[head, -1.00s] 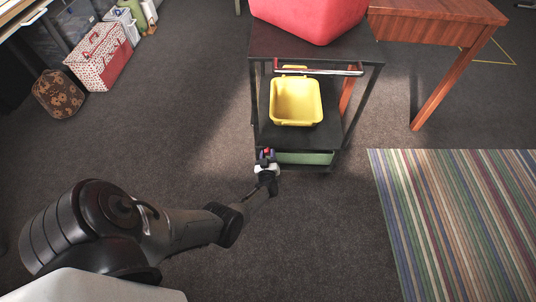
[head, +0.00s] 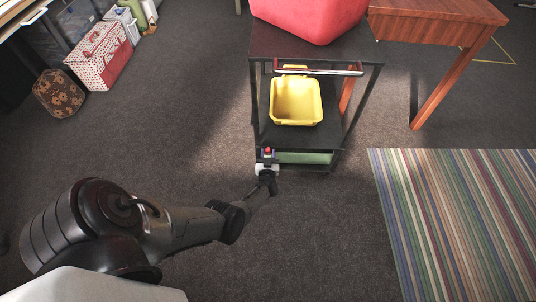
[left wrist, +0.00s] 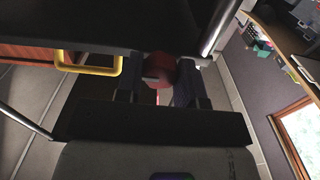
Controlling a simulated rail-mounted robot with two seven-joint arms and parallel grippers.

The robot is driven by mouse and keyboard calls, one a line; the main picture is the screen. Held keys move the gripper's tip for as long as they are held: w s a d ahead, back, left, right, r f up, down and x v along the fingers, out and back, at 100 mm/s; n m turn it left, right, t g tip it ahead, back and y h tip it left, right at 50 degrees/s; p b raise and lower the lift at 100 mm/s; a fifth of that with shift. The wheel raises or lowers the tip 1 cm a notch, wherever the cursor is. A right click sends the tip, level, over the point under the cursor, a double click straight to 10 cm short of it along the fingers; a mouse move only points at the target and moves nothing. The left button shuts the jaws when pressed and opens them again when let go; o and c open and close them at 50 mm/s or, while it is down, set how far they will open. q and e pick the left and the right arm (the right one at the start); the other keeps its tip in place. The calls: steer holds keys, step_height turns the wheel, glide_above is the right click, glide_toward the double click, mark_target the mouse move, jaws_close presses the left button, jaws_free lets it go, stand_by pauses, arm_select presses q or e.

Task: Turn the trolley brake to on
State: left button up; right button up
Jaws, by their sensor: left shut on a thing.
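The trolley (head: 262,100) is black, with several shelves and a metal handle bar at the front. The brake shows as a small red knob (head: 268,150) low at its front left corner. The red knob also shows in the left wrist view (left wrist: 160,68), between my fingers. My left gripper (head: 267,157) is down at that corner, shut on the red knob. The part of the brake behind the fingers is hidden. My right gripper is in neither view.
A red bin (head: 310,15) stands on the trolley top and a yellow basket (head: 296,101) on the shelf below. A green tray (head: 304,158) is at the bottom. A wooden table (head: 440,15) stands right. A striped rug (head: 460,220) lies on open carpet.

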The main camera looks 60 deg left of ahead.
arm_select(q)
steer(key=o, duration=0.9)
steer(key=shift+s+d+r+p, duration=0.1)
steer(key=shift+s+d+p, duration=0.25)
steer(key=shift+d, duration=0.2)
steer(key=shift+p+v, duration=2.2)
steer(key=shift+v, duration=4.1)
steer(key=shift+w, duration=0.1)
